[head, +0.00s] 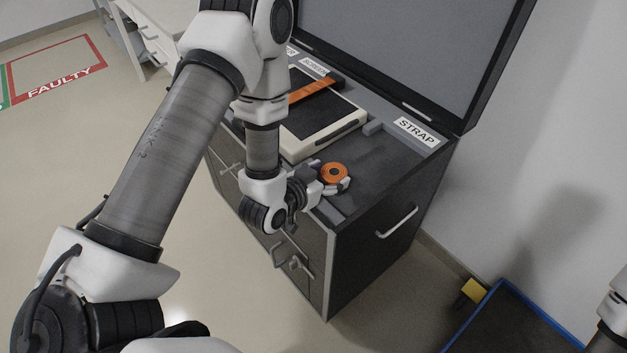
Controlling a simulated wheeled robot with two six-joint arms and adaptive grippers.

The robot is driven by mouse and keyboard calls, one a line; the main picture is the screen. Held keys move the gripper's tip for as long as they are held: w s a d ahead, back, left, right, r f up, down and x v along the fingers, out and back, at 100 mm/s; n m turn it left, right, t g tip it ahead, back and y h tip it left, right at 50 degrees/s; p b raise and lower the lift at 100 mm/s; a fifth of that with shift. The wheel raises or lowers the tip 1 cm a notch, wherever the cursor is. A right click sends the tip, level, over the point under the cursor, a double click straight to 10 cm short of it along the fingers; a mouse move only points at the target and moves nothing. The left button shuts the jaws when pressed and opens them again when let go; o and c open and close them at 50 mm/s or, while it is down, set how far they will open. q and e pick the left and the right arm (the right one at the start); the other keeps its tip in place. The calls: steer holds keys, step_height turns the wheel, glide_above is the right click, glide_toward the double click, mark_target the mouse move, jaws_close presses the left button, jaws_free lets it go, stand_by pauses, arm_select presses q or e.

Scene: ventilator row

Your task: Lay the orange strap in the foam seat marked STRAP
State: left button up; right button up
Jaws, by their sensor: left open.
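The orange strap (334,173) is a rolled coil at the front of the foam seat (378,156), beside the tips of my left gripper (337,181). The seat is a dark grey recess in the open case, below the white STRAP label (416,132). My left gripper reaches in from the left over the case's front edge and is open, its fingers close around the coil. Whether they touch it, and whether the coil rests on the foam, I cannot tell. My right gripper is out of view.
A cream-framed dark panel (322,128) lies in the seat to the left, with an orange band (315,89) behind it. The raised lid (405,45) stands at the back. A blue-edged dark tray (500,325) is on the floor at lower right.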

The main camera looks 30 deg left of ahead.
arm_select(q)
steer(key=v, duration=0.5)
steer(key=shift+w+r+p, duration=0.1)
steer(key=shift+r+p, duration=0.05)
steer(key=shift+p, duration=0.25)
steer(key=p+v, duration=0.5)
steer(key=p, duration=0.2)
steer(key=shift+s+a, duration=0.1)
steer(key=shift+s, duration=0.1)
